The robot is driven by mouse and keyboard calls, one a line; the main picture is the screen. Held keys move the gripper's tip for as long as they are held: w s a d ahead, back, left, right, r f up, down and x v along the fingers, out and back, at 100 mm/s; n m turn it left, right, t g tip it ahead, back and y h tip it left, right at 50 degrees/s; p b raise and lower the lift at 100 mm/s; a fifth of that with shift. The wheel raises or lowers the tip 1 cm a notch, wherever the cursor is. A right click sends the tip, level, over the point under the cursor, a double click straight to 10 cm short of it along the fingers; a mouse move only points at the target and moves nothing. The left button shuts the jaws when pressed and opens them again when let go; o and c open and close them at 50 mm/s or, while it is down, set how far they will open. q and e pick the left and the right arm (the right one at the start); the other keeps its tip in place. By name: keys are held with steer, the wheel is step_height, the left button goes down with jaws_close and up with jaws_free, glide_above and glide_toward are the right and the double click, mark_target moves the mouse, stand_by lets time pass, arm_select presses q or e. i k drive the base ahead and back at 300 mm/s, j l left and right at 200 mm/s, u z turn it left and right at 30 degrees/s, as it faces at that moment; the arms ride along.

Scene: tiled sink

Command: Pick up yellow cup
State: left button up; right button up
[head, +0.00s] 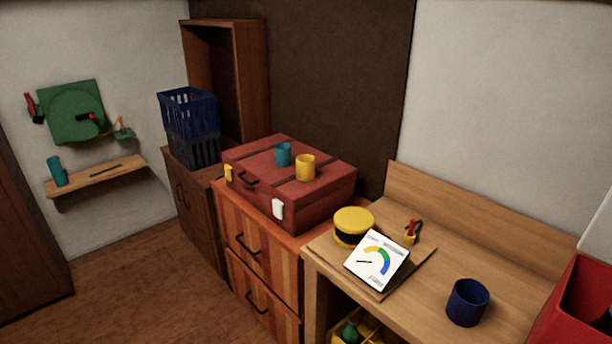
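The yellow cup (305,167) stands upright on top of a red case (322,185), near the middle of the head view. A teal cup (283,154) stands just to its left and slightly behind it, on the same case. The two cups are close together and look apart. Neither of my grippers is in view, and nothing touches the yellow cup.
The red case rests on an orange striped drawer cabinet (250,247). To the right, a wooden bench (425,290) holds a yellow round container (353,226), a white card (377,261) and a dark blue cup (467,302). Blue baskets (190,125) stand behind left.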

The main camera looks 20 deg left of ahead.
mark_target(305, 168)
steer(key=i+j+z, duration=0.25)
steer(key=j, duration=0.35)
steer(key=i+j+z, duration=0.25)
steer(key=i+j, duration=0.15)
steer(key=j, duration=0.35)
steer(key=i+j+z, duration=0.15)
steer(key=j, duration=0.2)
steer(key=i+j+z, duration=0.1)
steer(key=j, duration=0.25)
